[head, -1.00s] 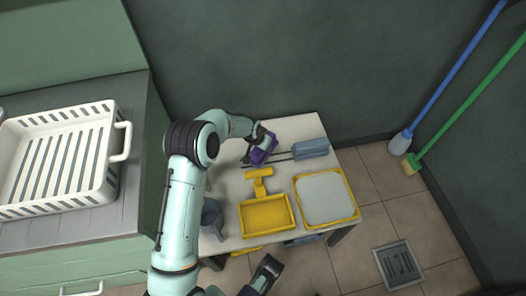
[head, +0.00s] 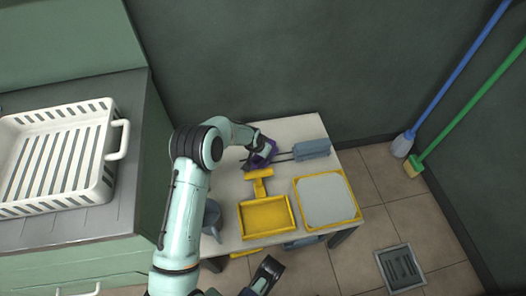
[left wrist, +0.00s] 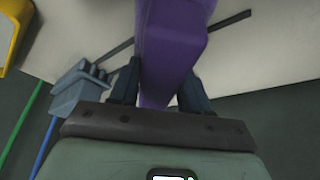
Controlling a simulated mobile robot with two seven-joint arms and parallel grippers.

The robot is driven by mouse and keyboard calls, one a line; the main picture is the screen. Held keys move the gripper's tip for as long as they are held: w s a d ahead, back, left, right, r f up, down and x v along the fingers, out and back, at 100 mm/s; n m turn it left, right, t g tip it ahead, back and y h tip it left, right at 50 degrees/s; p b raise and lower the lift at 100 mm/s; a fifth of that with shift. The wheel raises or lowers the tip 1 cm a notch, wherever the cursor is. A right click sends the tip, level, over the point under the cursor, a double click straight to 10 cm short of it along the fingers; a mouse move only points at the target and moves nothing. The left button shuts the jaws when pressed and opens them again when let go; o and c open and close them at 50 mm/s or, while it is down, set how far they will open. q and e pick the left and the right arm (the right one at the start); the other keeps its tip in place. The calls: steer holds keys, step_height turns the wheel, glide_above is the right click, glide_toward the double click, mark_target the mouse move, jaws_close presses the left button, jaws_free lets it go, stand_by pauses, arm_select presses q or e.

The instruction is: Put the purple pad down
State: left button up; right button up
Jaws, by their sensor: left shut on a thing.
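The purple pad (head: 268,147) is at the back of the pale table (head: 292,126), by the wall, partly hidden by my left gripper. My left gripper (head: 262,153) is shut on it. In the left wrist view the purple pad (left wrist: 170,50) stands out between the two dark fingers of the left gripper (left wrist: 158,88), with the pale tabletop beyond it. I cannot tell whether the pad touches the table. My right gripper (head: 267,272) is at the bottom of the head view, in front of the table and away from the pad; its jaws are unclear.
A blue-grey block with thin rods (head: 312,149) lies right of the pad. A yellow scoop (head: 265,215), a yellow-rimmed tray (head: 356,210) and a blue-grey jug (head: 211,217) are nearer the front. A white rack (head: 110,180) stands on the left counter.

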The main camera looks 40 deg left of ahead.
arm_select(q)
steer(key=o, duration=1)
steer(key=shift+r, duration=0.2)
steer(key=p+v, duration=0.2)
steer(key=v, duration=0.4)
steer(key=shift+r, duration=0.4)
steer(key=p+v, duration=0.1)
steer(key=v, duration=0.3)
steer(key=shift+r, duration=0.15)
steer(key=shift+s+d+r+p, duration=0.1)
steer(key=shift+s+r+p, duration=0.3)
steer(key=shift+r, duration=0.15)
arm_select(e)
steer(key=shift+t, duration=0.3)
steer(key=shift+w+a+r, duration=0.15)
steer(key=shift+a+r, duration=0.2)
steer(key=shift+r, duration=0.55)
steer(key=shift+w+a+r, duration=0.2)
steer(key=shift+a+r, duration=0.15)
steer(key=shift+r, duration=0.6)
steer(key=shift+w+a+r, duration=0.15)
steer(key=shift+a+r, duration=0.2)
steer(key=shift+r, duration=0.55)
